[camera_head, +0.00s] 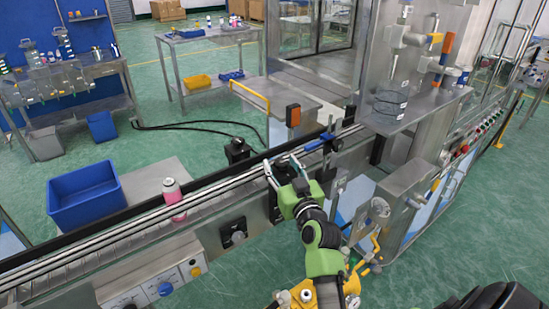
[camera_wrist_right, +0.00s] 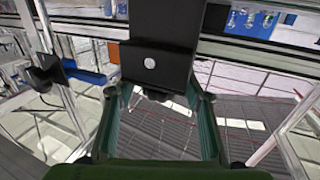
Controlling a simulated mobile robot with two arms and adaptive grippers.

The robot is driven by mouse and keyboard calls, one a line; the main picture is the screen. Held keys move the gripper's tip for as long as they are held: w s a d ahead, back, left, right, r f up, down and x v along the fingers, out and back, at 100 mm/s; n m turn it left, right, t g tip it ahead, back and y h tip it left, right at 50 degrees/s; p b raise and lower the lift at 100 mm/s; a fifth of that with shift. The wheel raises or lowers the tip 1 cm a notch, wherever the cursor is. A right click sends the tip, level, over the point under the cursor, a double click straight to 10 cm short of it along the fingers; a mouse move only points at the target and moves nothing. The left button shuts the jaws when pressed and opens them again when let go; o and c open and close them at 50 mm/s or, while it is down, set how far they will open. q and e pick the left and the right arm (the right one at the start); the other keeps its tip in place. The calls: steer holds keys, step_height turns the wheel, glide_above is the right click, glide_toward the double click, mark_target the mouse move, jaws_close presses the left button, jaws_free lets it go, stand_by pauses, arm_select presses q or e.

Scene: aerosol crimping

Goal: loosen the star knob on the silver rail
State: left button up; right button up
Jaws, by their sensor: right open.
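My right gripper (camera_head: 281,164) is green with grey fingers and reaches over the front rail of the conveyor, near its middle. It is open. In the right wrist view, its two fingers (camera_wrist_right: 158,97) stand apart on either side of a black block (camera_wrist_right: 150,68) with a pale round screw head. A small dark knob-like part (camera_wrist_right: 157,94) shows at the lower edge of this block, between the fingertips; I cannot tell its lobes or any contact. The silver rail (camera_head: 120,226) runs along the conveyor. My left gripper is not in view.
A black fixture (camera_head: 237,151) is on the far side. A blue clamp (camera_head: 322,142) and an orange-faced sensor (camera_head: 293,116) are close to my right gripper. A blue bin (camera_head: 84,196) is behind.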

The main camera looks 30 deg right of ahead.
steer(key=shift+w, duration=0.2)
steer(key=shift+s+r, duration=0.1)
steer(key=shift+c, duration=1)
steer(key=c, duration=0.9)
steer(key=shift+d+n+y+b, duration=0.1)
steer(key=shift+n+y+b, duration=0.3)
steer(key=shift+y+b, duration=0.1)
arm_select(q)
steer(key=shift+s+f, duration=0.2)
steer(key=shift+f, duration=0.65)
arm_select(e)
steer(key=shift+r+n+y, duration=0.1)
steer(key=shift+n+y, duration=0.2)
steer(key=shift+y, duration=0.3)
